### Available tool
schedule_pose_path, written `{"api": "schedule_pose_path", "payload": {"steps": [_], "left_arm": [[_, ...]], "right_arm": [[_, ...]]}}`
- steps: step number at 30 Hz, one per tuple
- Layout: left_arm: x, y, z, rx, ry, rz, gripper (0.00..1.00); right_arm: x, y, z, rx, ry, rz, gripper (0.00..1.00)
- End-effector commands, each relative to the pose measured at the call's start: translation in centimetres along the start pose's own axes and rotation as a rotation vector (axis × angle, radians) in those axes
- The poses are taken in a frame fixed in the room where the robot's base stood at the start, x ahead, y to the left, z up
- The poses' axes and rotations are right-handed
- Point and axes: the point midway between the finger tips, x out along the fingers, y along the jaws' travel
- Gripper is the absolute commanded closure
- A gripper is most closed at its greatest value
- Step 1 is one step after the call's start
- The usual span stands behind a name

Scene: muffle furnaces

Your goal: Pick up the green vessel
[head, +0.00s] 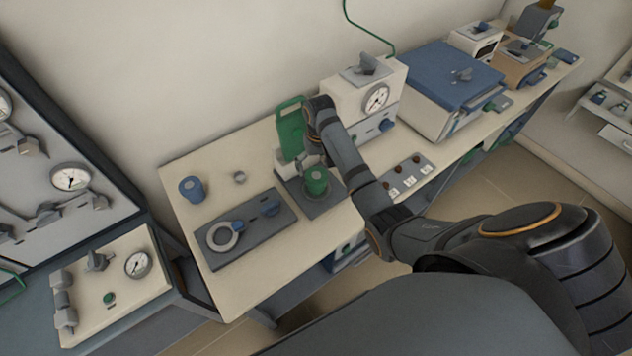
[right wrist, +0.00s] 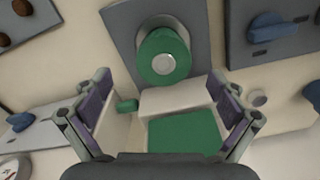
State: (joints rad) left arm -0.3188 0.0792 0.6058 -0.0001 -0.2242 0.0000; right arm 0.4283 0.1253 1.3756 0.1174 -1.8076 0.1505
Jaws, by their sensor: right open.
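The green vessel (head: 316,180) is a small green cylinder standing on a dark grey plate (head: 323,204) on the table. In the right wrist view the vessel (right wrist: 163,57) shows from above with a round grey knob on its top. My right gripper (head: 314,150) is above and just behind the vessel in the head view. In the right wrist view my right gripper (right wrist: 163,112) has its fingers wide apart, with nothing between the pads; the vessel lies ahead of the fingertips. My left gripper is not in view.
A green panel (head: 290,131) stands close beside the gripper. A white gauge box (head: 366,97) is to the right. A grey plate with a ring and blue knob (head: 245,232), a blue jar (head: 192,189) and a switch strip (head: 408,177) are nearby.

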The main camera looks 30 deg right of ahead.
Motion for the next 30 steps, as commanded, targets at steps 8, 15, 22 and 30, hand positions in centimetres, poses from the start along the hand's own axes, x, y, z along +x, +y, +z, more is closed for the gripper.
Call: {"api": "schedule_pose_path", "payload": {"steps": [8, 15, 22, 30], "left_arm": [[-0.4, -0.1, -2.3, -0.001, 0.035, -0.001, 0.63], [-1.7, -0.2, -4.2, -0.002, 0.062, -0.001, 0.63], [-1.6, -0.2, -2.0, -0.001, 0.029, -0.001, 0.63], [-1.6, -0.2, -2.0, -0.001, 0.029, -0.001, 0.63]], "right_arm": [[1.8, -0.1, 0.0, 0.000, 0.002, -0.001, 0.04], [5.4, -0.4, 0.0, 0.000, -0.002, 0.001, 0.04], [7.0, -0.4, 0.0, 0.000, 0.002, 0.000, 0.04], [6.9, -0.4, 0.0, 0.000, 0.002, 0.000, 0.24]]}}
